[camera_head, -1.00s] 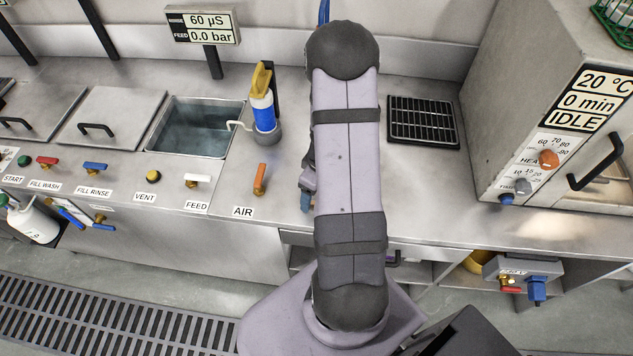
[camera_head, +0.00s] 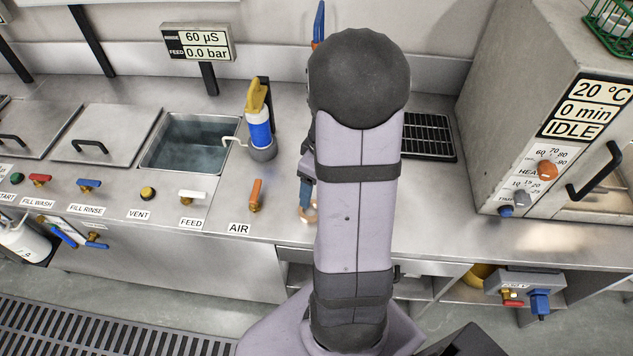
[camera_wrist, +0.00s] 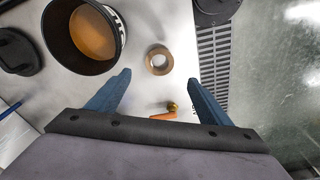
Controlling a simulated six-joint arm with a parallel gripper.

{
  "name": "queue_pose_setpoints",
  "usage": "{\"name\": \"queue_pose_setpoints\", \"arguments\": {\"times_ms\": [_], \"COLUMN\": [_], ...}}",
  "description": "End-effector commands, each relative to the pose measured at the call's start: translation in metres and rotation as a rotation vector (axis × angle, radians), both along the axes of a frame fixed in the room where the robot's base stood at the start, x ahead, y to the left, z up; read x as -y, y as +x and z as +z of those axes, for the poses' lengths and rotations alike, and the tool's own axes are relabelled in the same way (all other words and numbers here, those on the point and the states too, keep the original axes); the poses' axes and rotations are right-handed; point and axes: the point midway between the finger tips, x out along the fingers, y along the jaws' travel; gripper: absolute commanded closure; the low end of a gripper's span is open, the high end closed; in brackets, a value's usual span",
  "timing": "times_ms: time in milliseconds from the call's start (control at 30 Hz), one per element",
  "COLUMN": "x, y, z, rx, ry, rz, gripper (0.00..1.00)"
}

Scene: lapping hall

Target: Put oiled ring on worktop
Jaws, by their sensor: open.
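A tan-brown ring (camera_wrist: 150,66) shows in the wrist view against the pale metal worktop (camera_wrist: 150,20), just beyond and between my fingertips, with its hole facing me. It looks flat on the worktop, though I cannot tell contact for certain. My gripper (camera_wrist: 160,77) is open, its two blue fingers spread to either side of the ring and not touching it. In the head view one blue finger of my gripper (camera_head: 306,196) shows left of my arm, with a small copper-coloured bit of the ring (camera_head: 312,211) by it. My arm hides the rest.
A black cup with orange contents (camera_wrist: 92,35) stands left of the ring. The orange air lever (camera_head: 256,194) and a yellow-and-blue bottle (camera_head: 260,128) are left of my arm. A black rack (camera_head: 430,137) and a grey oven (camera_head: 520,110) stand right. Worktop before the rack is clear.

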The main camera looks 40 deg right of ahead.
Motion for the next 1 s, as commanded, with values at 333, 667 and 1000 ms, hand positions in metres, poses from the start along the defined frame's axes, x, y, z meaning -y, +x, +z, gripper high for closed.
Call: {"name": "queue_pose_setpoints", "arguments": {"times_ms": [333,667,1000], "x": [-0.003,-0.09,-0.175], "y": [-0.001,-0.014,-0.067], "z": [0.009,0.025,0.034], "rx": [-0.002,-0.053,-0.109], "ry": [0.0,0.012,-0.014], "rz": [-0.002,-0.125,-0.332], "gripper": [0.27,0.27,0.27]}}
